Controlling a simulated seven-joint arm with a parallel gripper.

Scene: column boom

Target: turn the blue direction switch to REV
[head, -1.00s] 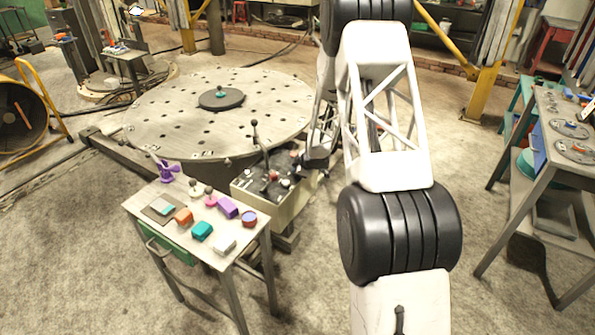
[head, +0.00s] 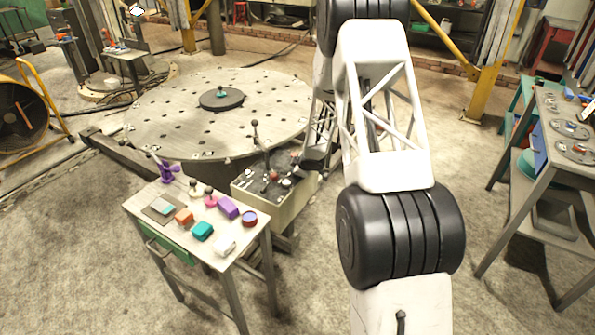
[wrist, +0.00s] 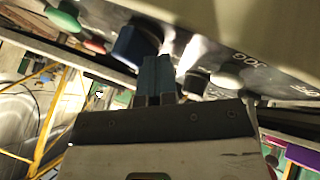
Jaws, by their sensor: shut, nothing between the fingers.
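The blue direction switch (wrist: 137,42) shows in the wrist view as a dark blue knob on the control panel, just behind and left of my fingertips. My gripper (wrist: 157,68) is shut and empty, with its two fingers together. The fingertips overlap the knob's right edge in the picture; I cannot tell whether they touch it. In the head view my gripper (head: 314,154) is at the right side of the control box (head: 273,206). I cannot make out the blue switch there, nor read its setting.
A lever (head: 255,132) stands up from the box. A small table (head: 178,220) with several coloured objects stands at front left, before a large perforated disc (head: 180,125).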

